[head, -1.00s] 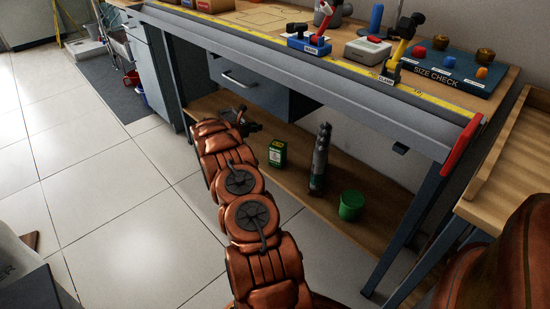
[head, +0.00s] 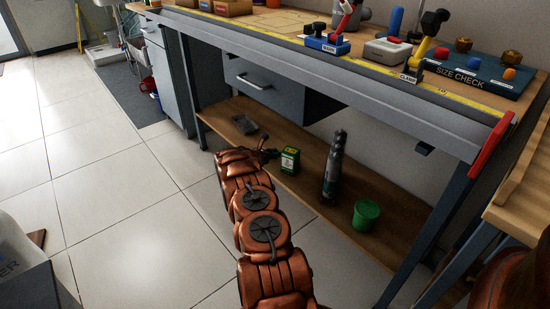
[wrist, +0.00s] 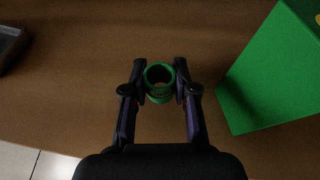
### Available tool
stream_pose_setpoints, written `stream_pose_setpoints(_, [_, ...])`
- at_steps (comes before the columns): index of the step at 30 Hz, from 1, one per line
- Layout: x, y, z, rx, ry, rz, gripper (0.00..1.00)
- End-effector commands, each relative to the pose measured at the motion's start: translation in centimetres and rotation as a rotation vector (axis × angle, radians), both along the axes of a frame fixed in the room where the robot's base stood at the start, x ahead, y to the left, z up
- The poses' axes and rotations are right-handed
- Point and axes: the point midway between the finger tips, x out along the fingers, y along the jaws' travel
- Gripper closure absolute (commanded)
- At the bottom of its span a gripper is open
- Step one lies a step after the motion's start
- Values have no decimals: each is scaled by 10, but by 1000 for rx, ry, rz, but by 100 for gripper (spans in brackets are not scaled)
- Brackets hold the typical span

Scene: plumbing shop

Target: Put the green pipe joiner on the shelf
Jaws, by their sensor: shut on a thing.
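The green pipe joiner (wrist: 160,94) is a short ring between the two fingertips of my gripper (wrist: 160,84) in the wrist view, with its round opening facing the camera. My gripper is shut on it, over the wooden lower shelf (wrist: 95,75). Whether the joiner touches the shelf, I cannot tell. In the head view my gripper (head: 266,154) is at the front of the lower shelf (head: 308,186), left of a green box, and the joiner is hidden there.
A green box (head: 290,160) stands close right of my gripper; it also shows in the wrist view (wrist: 275,75). A grey cylinder (head: 334,165) and a green tub (head: 365,215) stand further right. A dark tray-like item (head: 243,124) lies to the left. The workbench top (head: 270,22) overhangs the shelf.

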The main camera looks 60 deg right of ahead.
Motion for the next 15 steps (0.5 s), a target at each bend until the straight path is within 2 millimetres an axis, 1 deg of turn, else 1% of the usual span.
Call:
stream_pose_setpoints(1, [-1,0,-8,1,0,-1,86])
stream_pose_setpoints(2, [0,0,-10,1,0,-1,86])
stream_pose_setpoints(9, [0,0,-9,0,0,0,86])
stream_pose_setpoints(14, [0,0,-13,1,1,0,86])
stream_pose_setpoints(15, [0,0,-12,1,1,0,68])
